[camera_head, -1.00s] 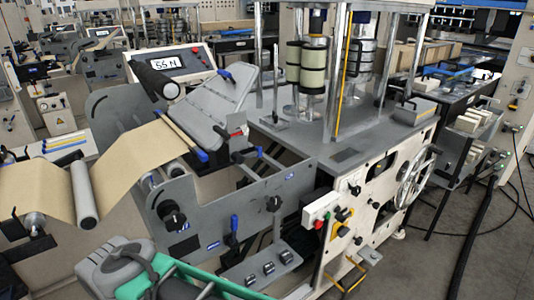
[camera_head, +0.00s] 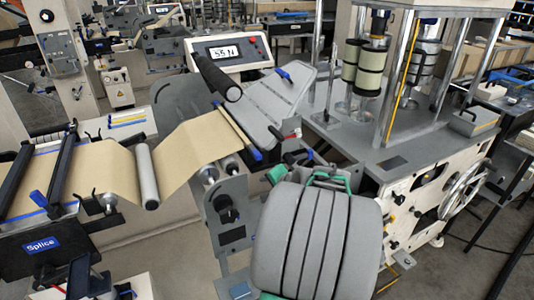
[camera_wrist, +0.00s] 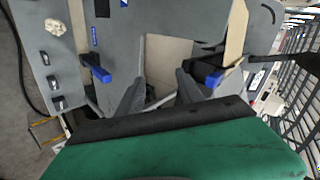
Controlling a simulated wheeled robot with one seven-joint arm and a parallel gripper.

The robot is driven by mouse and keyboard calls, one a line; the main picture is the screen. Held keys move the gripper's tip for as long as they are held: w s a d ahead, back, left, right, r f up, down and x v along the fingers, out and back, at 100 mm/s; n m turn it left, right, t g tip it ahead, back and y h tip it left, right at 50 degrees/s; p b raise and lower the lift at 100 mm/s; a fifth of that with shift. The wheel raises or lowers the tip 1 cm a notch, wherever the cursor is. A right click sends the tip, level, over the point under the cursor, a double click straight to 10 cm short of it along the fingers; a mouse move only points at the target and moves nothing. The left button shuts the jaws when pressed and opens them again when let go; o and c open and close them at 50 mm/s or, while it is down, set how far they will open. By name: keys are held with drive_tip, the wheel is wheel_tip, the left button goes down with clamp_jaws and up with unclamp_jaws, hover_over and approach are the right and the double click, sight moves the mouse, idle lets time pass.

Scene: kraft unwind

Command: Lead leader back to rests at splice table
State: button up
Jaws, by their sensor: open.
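The kraft leader (camera_head: 195,152) is a tan web running from the splice table, under a grey roller (camera_head: 147,172), and up to the right. Its right end lies at a thin bar with a blue end (camera_head: 254,155), beside a tilted grey plate (camera_head: 272,105). The splice table (camera_head: 40,243), labelled "Splice", carries two dark bars across the tan web at the left. My gripper (camera_wrist: 160,88) is open, with two grey fingers apart and nothing seen between them but background.
A display reading about 55 N (camera_head: 222,52) stands behind a black roll (camera_head: 218,78). A machine with rollers and a handwheel (camera_head: 462,190) stands at the right. Blue-tipped handles (camera_wrist: 97,68) lie near my fingers in the wrist view. Floor shows at the far right.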

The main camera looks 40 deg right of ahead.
sight(259, 157)
drive_tip(key=w+r+m+t, duration=0.1)
drive_tip(key=r, duration=0.1)
drive_tip(key=w+d+r+m+t, duration=0.1)
drive_tip(key=w+r, duration=0.1)
drive_tip(key=w+d+r+m+t, duration=0.1)
drive_tip(key=r+m, duration=0.1)
drive_tip(key=shift+w+d+r+h, duration=0.2)
drive_tip(key=shift+w+r+h, duration=0.15)
drive_tip(key=shift+h, duration=0.05)
drive_tip(key=b+x, duration=0.2)
drive_tip(key=x, duration=0.4)
drive_tip(key=shift+w+f, duration=0.1)
drive_tip(key=shift+w+d+f, duration=0.1)
drive_tip(key=shift+w+d, duration=0.15)
drive_tip(key=shift+w, duration=0.4)
drive_tip(key=shift+c, duration=0.3)
drive_tip(key=shift+f, duration=0.1)
clamp_jaws()
drive_tip(key=shift+s+f, duration=0.1)
drive_tip(key=shift+f, duration=0.05)
